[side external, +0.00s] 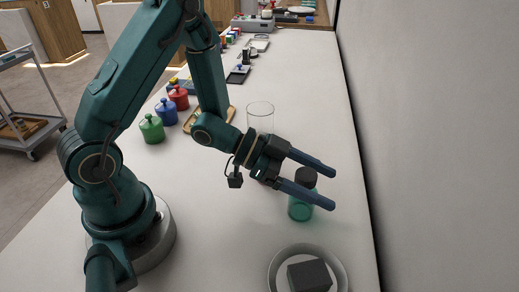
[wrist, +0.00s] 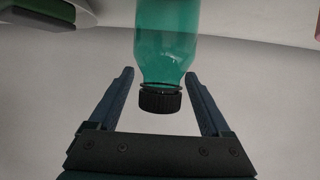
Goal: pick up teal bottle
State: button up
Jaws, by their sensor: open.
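The teal bottle (side external: 300,208) stands on the white counter, translucent with a black cap. In the side view my gripper (side external: 333,190) is open, and its fingers pass across the bottle's upper part and cap, partly hiding it. In the wrist view the bottle (wrist: 166,45) comes down from the top edge, with its black cap (wrist: 160,101) between the two open fingers of my gripper (wrist: 160,85). Gaps show on both sides of the cap, so the fingers look apart from it. The bottle's base is out of the wrist view.
A white bowl (side external: 274,272) with a dark block (side external: 310,275) stands close in front of the bottle. A clear glass beaker (side external: 260,117) is behind my wrist. A wall (side external: 430,140) bounds the counter at right.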

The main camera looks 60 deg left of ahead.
jog(key=shift+w+d, duration=0.1)
jog(key=c, duration=1.3)
grip_shut()
jog(key=shift+r, duration=0.1)
